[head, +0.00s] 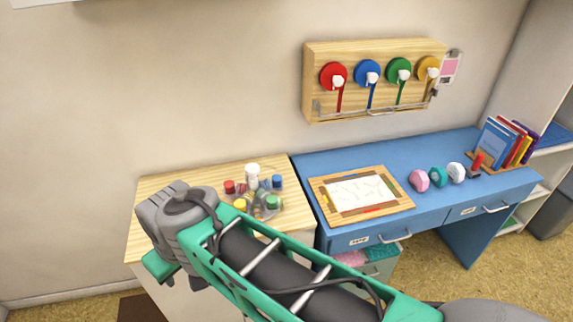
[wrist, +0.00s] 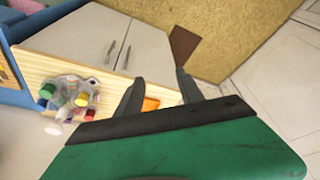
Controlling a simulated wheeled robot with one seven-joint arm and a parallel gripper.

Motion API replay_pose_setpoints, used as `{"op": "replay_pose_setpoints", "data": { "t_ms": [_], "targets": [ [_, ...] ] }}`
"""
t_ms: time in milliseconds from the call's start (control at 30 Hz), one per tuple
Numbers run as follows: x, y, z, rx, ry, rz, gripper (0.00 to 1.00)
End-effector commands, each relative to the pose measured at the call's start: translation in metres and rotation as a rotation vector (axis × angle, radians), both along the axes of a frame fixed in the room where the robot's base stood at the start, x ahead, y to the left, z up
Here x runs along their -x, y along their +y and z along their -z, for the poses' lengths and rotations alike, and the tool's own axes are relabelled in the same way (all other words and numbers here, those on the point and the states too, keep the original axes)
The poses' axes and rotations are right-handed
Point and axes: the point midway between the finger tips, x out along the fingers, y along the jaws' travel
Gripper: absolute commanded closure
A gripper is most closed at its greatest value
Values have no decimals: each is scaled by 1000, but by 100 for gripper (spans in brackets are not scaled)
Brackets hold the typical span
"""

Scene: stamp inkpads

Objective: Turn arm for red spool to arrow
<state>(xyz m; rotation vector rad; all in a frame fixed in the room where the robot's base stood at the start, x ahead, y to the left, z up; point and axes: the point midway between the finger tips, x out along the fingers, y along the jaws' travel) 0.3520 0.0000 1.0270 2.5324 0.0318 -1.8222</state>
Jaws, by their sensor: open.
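The red spool (head: 328,71) is at the left end of a wooden wall rack (head: 428,50) in the head view. A small white piece (head: 338,82), perhaps its arm, sits at its front, and a red ribbon (head: 339,102) hangs below. I cannot make out an arrow at this size. My gripper (wrist: 158,94) is open in the wrist view, its two dark fingers apart over the light wooden cabinet top. An orange item (wrist: 150,103) shows between the fingers, with no visible grip on it. In the head view the gripper is low and left, far from the spool, its fingers hidden.
Blue (head: 366,73), green (head: 398,70) and yellow (head: 427,66) spools share the rack. A thin rail (head: 372,113) runs along its lower front. Paint jars (head: 252,170) crowd the wooden cabinet. The blue desk (head: 440,208) holds a framed board (head: 322,190), stamps and books. Wall left of the rack is clear.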

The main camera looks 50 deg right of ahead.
Motion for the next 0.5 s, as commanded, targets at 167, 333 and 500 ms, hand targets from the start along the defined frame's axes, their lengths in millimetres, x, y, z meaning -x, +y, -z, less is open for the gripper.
{"op": "replay_pose_setpoints", "data": {
  "t_ms": [167,333,500],
  "targets": [
    [-53,-41,15,-29,-95,-27,40],
    [-116,-144,32,-68,-355,-16,36],
    [-119,-268,32,-21,-664,100,36]
  ]
}}
